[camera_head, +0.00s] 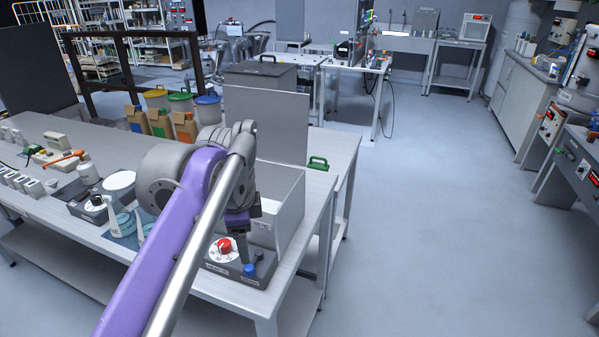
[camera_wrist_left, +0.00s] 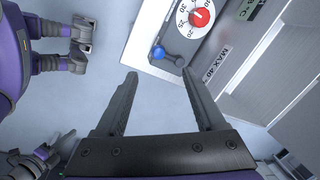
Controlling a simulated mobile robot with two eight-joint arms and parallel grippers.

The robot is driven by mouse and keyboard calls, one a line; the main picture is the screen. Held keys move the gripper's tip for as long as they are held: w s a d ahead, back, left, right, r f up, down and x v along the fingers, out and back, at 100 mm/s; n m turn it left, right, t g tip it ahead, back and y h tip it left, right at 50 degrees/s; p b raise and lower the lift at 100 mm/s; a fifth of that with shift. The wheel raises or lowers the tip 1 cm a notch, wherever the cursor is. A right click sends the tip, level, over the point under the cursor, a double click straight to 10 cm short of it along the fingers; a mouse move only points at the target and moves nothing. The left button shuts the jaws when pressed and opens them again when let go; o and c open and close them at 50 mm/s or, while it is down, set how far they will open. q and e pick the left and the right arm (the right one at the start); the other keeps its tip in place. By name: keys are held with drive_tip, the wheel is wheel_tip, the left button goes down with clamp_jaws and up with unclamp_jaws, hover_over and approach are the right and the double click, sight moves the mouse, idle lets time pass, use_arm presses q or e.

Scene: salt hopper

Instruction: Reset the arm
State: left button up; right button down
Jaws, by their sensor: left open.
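My left arm comes in from the bottom and reaches over the bench. Its gripper (camera_head: 243,224) is small and partly hidden in the head view, above the dial unit near the bench's front corner. In the left wrist view the gripper (camera_wrist_left: 159,76) is open, with two dark fingers apart and nothing between them. The dial unit's red knob (camera_head: 225,245) and blue-tipped lever (camera_head: 250,269) are close by. The red knob (camera_wrist_left: 201,17) and blue lever ball (camera_wrist_left: 158,52) also show ahead of the fingers, apart from them. My right gripper is not identifiable in either view.
A pale hopper box (camera_head: 288,212) stands behind the dial unit, with an upright grey panel (camera_head: 265,112) beyond. A balance plate (camera_head: 119,180), bottles and small boxes occupy the bench's left. Floor (camera_head: 440,230) to the right is clear.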

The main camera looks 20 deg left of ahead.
use_arm(q)
drive_tip(key=s+d+f+n+t+p, duration=0.1)
drive_tip(key=s+d+f+n+p, duration=0.2)
drive_tip(key=s+f+n, duration=0.3)
drive_tip(key=s+d+f+n+t+h+p, duration=0.1)
drive_tip(key=s+d+f+n+t+p, duration=0.1)
drive_tip(key=s+f+n, duration=0.4)
wheel_tip(320, 180, down, 4)
drive_tip(key=shift+s+d+r+p, duration=0.1)
drive_tip(key=shift+s+d+p, duration=0.4)
drive_tip(key=shift+s+p, duration=0.4)
